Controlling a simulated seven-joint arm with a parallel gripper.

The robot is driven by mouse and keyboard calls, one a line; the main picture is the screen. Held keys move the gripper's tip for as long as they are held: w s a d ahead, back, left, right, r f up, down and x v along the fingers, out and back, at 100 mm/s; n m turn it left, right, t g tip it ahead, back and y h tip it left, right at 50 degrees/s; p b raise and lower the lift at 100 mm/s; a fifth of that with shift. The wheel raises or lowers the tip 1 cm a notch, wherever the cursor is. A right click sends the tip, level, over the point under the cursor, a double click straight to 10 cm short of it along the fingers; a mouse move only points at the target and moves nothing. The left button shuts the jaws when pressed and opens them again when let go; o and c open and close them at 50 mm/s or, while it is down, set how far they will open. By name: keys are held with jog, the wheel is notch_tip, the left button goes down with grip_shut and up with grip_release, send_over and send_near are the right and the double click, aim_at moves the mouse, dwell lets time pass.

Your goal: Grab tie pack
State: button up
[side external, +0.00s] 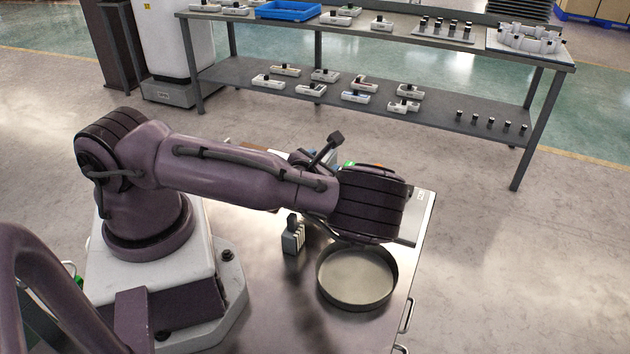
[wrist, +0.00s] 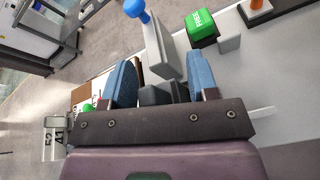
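My gripper (wrist: 161,80) shows in the wrist view with its two blue fingers apart. A dark grey block shape sits low between the fingers; I cannot tell if it is an object or part of the gripper. Just beyond the fingertips stands a pale grey block (wrist: 165,52) with a blue knob (wrist: 136,8). To its right is a green box (wrist: 201,25) with white lettering. A brown and white flat item (wrist: 84,95) lies left of the left finger. I cannot tell which thing is the tie pack. In the side view my arm hides the gripper and most of these items.
A round metal pan (side external: 357,304) and a grey block with a black knob (side external: 293,238) stand on the table at the near side of my arm. An orange item on a pale block (wrist: 258,8) is at the upper right. A shelf bench (side external: 350,113) stands behind.

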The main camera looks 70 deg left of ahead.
jog(key=c, duration=0.8)
jog(key=shift+o, duration=0.2)
